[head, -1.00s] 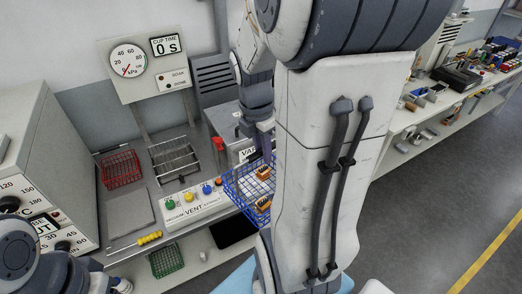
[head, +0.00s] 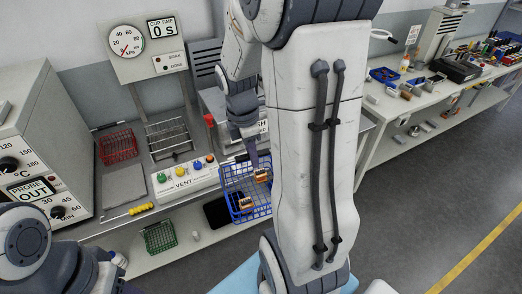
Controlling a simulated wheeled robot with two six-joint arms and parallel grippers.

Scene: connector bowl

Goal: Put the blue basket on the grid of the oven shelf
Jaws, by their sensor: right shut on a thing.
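The blue basket (head: 238,214) is a wire basket holding orange-and-dark parts (head: 246,202). It hangs in the air in front of the bench, partly hidden on its right by my right arm. My right gripper (head: 252,160) is shut on the basket's far rim, though the fingertips are small in the picture. The oven (head: 45,140) is the grey cabinet with dials at the left; its shelf grid is not visible from here. My left arm shows at the bottom left, and its gripper is out of the picture.
A green basket (head: 160,236) sits on the lower shelf. A yellow-handled tool (head: 140,210) lies near the bench edge.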

